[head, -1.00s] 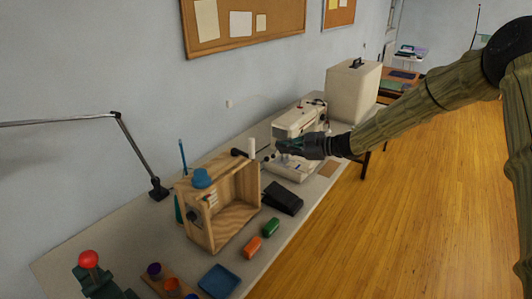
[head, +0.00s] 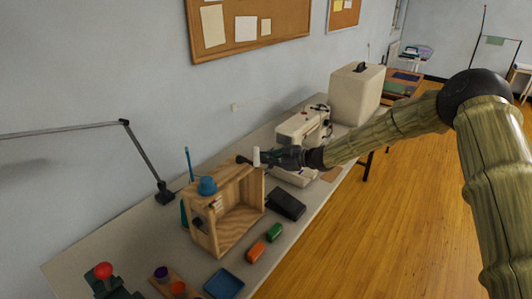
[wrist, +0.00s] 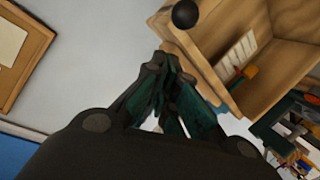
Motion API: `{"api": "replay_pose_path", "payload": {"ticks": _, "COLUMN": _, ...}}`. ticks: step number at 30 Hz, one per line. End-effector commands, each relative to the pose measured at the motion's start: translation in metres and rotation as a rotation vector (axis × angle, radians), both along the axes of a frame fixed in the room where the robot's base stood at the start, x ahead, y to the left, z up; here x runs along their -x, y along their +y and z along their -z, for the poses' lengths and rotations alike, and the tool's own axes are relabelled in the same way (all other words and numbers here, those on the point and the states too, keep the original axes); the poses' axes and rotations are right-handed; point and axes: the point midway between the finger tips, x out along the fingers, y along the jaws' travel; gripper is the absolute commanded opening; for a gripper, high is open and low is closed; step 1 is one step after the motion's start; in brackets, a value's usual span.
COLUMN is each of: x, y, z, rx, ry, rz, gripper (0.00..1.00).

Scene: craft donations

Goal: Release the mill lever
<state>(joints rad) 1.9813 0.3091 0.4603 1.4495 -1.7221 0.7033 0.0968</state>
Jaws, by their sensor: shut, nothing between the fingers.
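My gripper (head: 268,160) is shut and empty, close to the far right side of an open wooden box (head: 236,226) on the table. A dark round knob (head: 241,159) stands out by the box's upper far corner, just left of my fingertips. It may be the lever's end; the rest of a lever is hard to make out. In the wrist view, the black ball (wrist: 186,14) lies beyond my fingertips (wrist: 170,62), with the box wall (wrist: 205,70) beside them. A gap shows between ball and fingers. No part is clearly marked as a mill.
The sewing machine (head: 297,133) is behind my gripper. A black pedal-like object (head: 287,205), green and orange pieces and a blue tray (head: 223,283) lie in front. A lamp (head: 145,160) stands left.

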Motion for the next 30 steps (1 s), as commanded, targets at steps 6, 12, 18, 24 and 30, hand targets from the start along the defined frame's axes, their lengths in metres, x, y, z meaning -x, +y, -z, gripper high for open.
{"api": "replay_pose_path", "payload": {"ticks": 6, "x": -0.003, "y": -0.011, "z": 0.011, "rx": -0.001, "ry": 0.0, "rz": -0.001, "gripper": 0.0}}
{"api": "replay_pose_path", "payload": {"ticks": 12, "x": -0.004, "y": -0.016, "z": 0.016, "rx": 0.0, "ry": -0.001, "rz": -0.001, "gripper": 0.0}}
{"api": "replay_pose_path", "payload": {"ticks": 18, "x": -0.004, "y": -0.017, "z": 0.017, "rx": 0.0, "ry": -0.001, "rz": -0.001, "gripper": 0.0}}
{"api": "replay_pose_path", "payload": {"ticks": 24, "x": -0.004, "y": -0.012, "z": 0.018, "rx": -0.001, "ry": -0.002, "rz": -0.003, "gripper": 0.0}}
{"api": "replay_pose_path", "payload": {"ticks": 30, "x": -0.003, "y": -0.022, "z": 0.022, "rx": -0.014, "ry": -0.011, "rz": 0.003, "gripper": 0.0}}
